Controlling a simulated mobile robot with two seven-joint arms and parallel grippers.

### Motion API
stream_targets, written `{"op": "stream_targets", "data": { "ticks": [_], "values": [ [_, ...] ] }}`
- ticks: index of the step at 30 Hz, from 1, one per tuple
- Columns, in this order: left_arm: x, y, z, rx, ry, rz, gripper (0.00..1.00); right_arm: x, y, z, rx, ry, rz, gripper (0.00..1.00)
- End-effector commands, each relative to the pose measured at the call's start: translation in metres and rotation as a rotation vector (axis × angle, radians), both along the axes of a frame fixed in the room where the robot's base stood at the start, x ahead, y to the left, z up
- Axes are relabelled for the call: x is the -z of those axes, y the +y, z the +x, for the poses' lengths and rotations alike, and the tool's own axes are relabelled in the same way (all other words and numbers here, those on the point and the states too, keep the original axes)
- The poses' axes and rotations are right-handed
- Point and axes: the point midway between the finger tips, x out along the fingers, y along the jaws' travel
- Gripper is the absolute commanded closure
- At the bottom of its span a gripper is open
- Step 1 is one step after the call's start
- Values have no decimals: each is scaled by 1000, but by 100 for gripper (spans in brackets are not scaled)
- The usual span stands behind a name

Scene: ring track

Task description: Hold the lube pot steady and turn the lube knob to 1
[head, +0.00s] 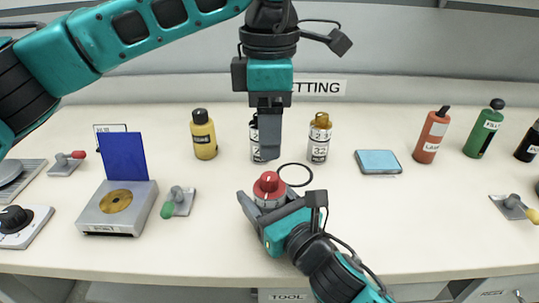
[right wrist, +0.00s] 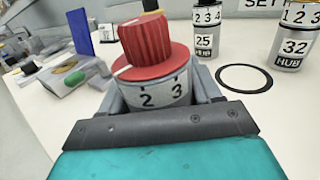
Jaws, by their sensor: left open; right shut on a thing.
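The lube pot (right wrist: 165,95) is a pale metal cylinder with dark marks and the numbers 2 and 3 facing the right wrist camera. The red lube knob (head: 268,184) sits on top of it, with a ridged grip and a wide flange. In the right wrist view the knob (right wrist: 147,40) has a white mark on its flange, left of the 2. My right gripper (head: 268,202) is shut on the pot's sides, below the knob. My left gripper (head: 268,140) is open and empty, pointing down behind and above the pot. Its fingers overlap in the head view.
A black ring (head: 296,175) lies right of the pot. Behind stand a yellow bottle (head: 204,135), a partly hidden hub can (head: 255,138) and the 32 hub can (head: 319,138). A grey box with a blue plate (head: 124,158) stands left. A blue pad (head: 378,162) lies right.

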Motion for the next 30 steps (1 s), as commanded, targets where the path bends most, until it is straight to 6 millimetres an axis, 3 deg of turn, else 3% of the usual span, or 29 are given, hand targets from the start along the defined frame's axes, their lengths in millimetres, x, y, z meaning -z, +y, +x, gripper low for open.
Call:
{"op": "stream_targets", "data": {
  "ticks": [3, 9, 30],
  "values": [
    [-21, 0, 0, -1, -2, -1, 43, 1, 0, 0, 0, 2, -1, 73],
    [-38, 0, 0, 0, 0, 1, 43, 1, 0, 0, 0, 2, -1, 73],
    [-39, 0, 0, 0, 0, 1, 43, 1, 0, 0, 0, 2, -1, 73]
  ]
}}
